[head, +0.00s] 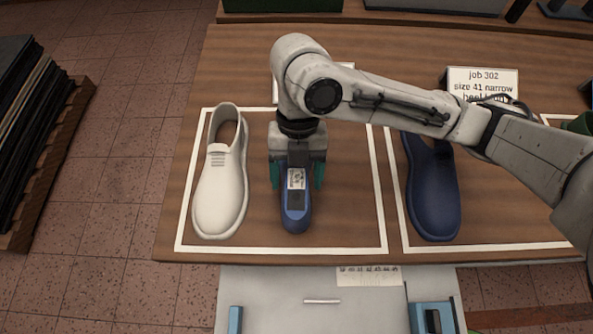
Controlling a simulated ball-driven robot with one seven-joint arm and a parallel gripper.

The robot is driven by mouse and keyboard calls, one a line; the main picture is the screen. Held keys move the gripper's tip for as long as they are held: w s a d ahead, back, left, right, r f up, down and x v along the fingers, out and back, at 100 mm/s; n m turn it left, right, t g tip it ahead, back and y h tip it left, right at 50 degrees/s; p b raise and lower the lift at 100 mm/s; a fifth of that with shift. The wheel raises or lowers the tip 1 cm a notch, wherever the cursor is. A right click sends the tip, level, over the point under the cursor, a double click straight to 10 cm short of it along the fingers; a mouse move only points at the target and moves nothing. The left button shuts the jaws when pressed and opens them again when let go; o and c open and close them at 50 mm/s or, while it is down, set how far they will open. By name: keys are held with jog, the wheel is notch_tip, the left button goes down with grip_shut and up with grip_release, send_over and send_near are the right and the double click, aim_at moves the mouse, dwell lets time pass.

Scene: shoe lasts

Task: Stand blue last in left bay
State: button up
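The blue last (296,214) is in the left bay (354,242), a white-outlined area on the wooden bench. It stands to the right of a white shoe (220,177), toe toward the front edge, with a pale label on top. It looks sole down, apart from the shoe. My gripper (297,178) points down over the last's rear part. Its green fingers are spread wide, one on each side of the last, and look open. The last's heel end is hidden under my gripper.
A dark blue shoe (433,195) stands in the right bay (487,247), behind my arm. A job card (482,82) stands behind it; another card is mostly hidden by my arm. A grey surface with blue blocks (235,320) lies in front. The left bay's right side is clear.

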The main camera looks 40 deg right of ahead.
jog(key=shift+o, duration=1.1)
jog(key=v, duration=1)
jog(key=shift+w+d+r, duration=0.1)
jog(key=shift+d+r, duration=0.05)
jog(key=shift+r, duration=0.2)
